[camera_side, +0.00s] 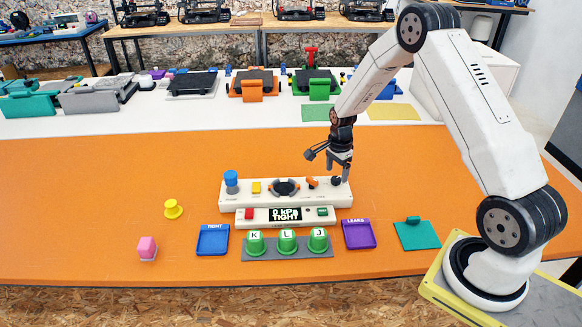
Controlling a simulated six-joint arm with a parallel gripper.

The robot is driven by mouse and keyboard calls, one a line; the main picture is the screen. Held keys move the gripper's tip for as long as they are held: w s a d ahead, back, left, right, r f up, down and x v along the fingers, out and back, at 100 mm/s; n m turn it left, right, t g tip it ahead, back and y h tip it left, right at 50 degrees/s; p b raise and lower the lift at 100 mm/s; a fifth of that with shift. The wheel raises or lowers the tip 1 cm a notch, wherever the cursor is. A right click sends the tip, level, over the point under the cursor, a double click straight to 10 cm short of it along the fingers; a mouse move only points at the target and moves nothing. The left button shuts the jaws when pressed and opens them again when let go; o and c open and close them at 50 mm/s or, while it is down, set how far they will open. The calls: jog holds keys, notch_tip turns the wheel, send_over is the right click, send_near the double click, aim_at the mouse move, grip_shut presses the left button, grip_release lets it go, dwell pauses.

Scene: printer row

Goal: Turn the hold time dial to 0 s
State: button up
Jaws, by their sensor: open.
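A long white panel (300,200) stands on the orange table. On its top, from left to right, are a blue knob (231,178), a yellow block (256,187), a dark round fixture (286,187), an orange lever-like part (312,182) and a small black dial (336,181). The black dial may be the hold time dial; its marks are too small to read. My gripper (339,170) is open and points down over the panel's right end, its fingertips close around or just above the black dial. I cannot tell whether they touch it.
The table's far left is clear.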

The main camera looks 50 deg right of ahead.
jog(key=shift+f, duration=1.2)
grip_shut()
